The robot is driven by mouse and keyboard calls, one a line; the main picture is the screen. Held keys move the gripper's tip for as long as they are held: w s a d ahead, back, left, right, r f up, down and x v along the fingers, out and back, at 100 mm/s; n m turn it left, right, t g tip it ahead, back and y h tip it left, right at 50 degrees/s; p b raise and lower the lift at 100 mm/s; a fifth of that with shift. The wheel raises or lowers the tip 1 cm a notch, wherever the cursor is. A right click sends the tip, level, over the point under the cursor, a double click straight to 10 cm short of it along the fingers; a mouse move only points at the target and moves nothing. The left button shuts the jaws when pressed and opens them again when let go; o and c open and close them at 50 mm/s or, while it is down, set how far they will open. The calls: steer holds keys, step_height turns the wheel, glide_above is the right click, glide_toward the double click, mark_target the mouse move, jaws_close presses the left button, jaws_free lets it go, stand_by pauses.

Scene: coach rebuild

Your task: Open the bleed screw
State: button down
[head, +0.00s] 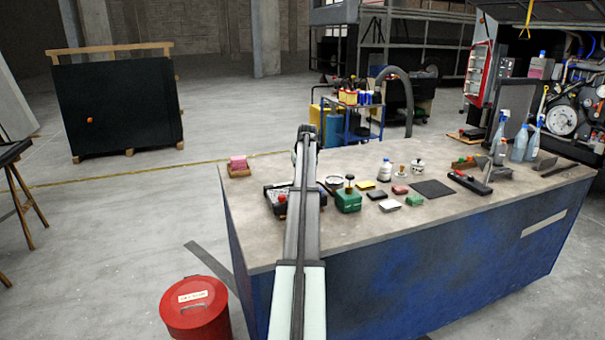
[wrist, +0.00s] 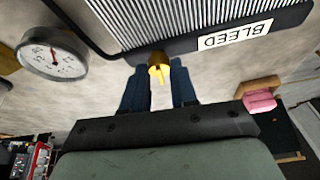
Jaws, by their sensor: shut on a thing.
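The bleed screw (wrist: 159,66) is a small brass-yellow fitting at the lower edge of a finned radiator (wrist: 200,18) in the wrist view. A white BLEED label (wrist: 233,40) is on the radiator's dark frame, right of the screw. My gripper (wrist: 160,88) has its two dark blue fingers on either side of the screw's yellow head and is shut on it. In the head view the radiator (head: 276,202) lies on the bench, partly hidden behind my arm, which also hides the gripper and screw.
A round gauge (wrist: 52,53) with a dark hose stands left of the screw. A pink block in a wooden holder (wrist: 260,97) is to the right. On the bench (head: 430,240) are a green box (head: 348,201), several small blocks and spray bottles. A red bin (head: 195,308) stands on the floor.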

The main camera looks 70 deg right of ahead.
steer(key=shift+n, duration=0.6)
steer(key=shift+n+y, duration=0.3)
steer(key=c, duration=0.9)
jaws_free()
steer(key=v, duration=1.4)
steer(key=shift+s+f, duration=0.15)
steer(key=shift+s, duration=0.15)
